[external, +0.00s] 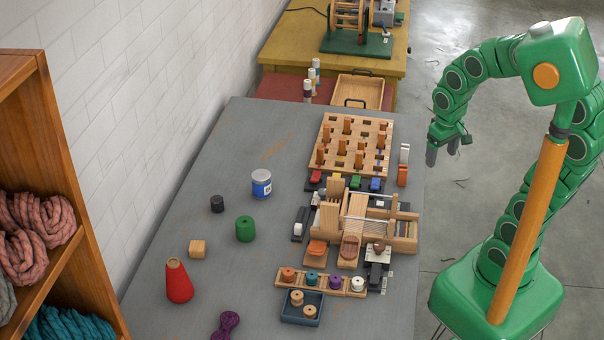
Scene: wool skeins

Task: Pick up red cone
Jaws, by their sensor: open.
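The red cone (178,284) stands upright at the near left part of the grey table (160,250). It has a tan tip. My gripper (442,152) hangs at the right, beyond the table's right edge, with its fingers pointing down. It is open and holds nothing. It is far to the right of the cone and apart from it.
A peg board (352,147) and small loom (365,216) fill the table's right side.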

